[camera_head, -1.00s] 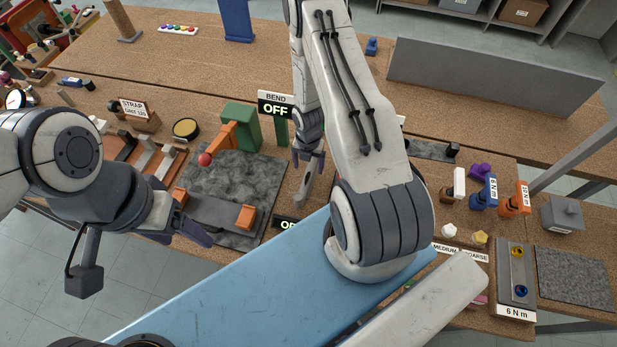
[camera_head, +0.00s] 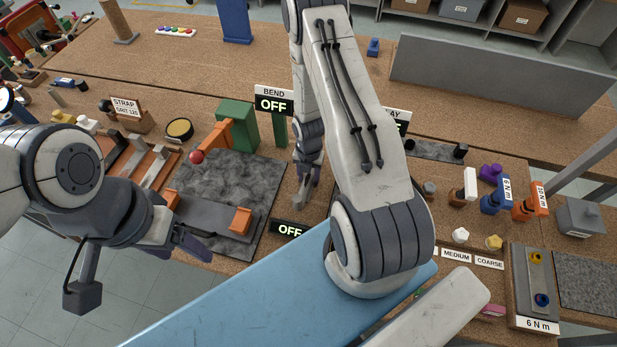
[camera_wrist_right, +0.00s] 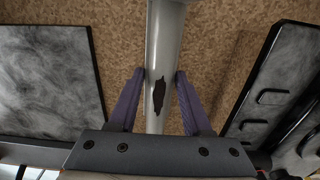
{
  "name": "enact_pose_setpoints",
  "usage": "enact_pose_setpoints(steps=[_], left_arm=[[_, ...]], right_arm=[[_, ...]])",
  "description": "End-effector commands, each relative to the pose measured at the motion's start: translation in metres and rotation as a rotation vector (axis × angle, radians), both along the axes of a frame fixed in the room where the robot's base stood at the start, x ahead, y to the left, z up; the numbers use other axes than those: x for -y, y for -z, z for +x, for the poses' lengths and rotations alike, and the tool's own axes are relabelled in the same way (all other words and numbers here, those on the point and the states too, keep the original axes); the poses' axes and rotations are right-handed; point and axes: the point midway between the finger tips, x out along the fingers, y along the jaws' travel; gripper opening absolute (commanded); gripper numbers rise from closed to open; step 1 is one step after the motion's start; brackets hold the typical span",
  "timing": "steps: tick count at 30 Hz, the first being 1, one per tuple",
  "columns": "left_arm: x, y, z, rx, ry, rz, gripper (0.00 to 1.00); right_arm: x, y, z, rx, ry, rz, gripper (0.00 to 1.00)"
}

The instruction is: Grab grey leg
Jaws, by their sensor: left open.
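In the right wrist view, the grey leg (camera_wrist_right: 165,50) is a smooth grey tube with a dark chipped patch, running from the top edge down between my right gripper's purple fingers (camera_wrist_right: 162,76). The fingertips sit close against both its sides, and the palm hides its lower end. In the head view, my right gripper (camera_head: 308,178) is low over the bench beside the marbled mat, with a small light-grey piece at its fingers. My left gripper (camera_head: 188,232) is open and empty at the bench's front left.
A marbled mat (camera_head: 230,185) with orange blocks lies left of my right gripper. A green stand (camera_head: 238,122), a BEND sign (camera_head: 274,103) and another OFF display (camera_head: 288,230) are close by. A blue panel (camera_head: 240,295) crosses the front. A grey board (camera_head: 490,80) stands at the back right.

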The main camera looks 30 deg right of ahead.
Motion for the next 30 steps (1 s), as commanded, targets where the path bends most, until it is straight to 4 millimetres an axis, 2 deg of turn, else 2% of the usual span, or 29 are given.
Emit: enact_pose_setpoints(steps=[1, 3, 17, 23, 30], left_arm=[[0.000, 0.000, 0.000, 0.000, 0.000, 0.000, 0.69], [0.000, 0.000, 0.000, 0.000, 0.000, 0.000, 0.69], [0.000, -0.006, 0.000, 0.000, 0.000, 0.000, 0.69], [0.000, -0.026, 0.000, 0.000, 0.002, 0.000, 0.69], [0.000, -0.069, 0.000, 0.000, 0.000, 0.000, 0.69]], right_arm=[[0.000, 0.000, 0.000, 0.000, 0.000, 0.000, 0.20], [0.000, 0.000, 0.000, 0.000, 0.000, 0.000, 0.00], [0.000, -0.006, 0.000, 0.001, 0.000, 0.000, 0.00], [0.000, -0.027, 0.000, 0.001, 0.001, 0.000, 0.00], [0.000, -0.071, 0.000, 0.001, 0.000, -0.001, 0.00]])
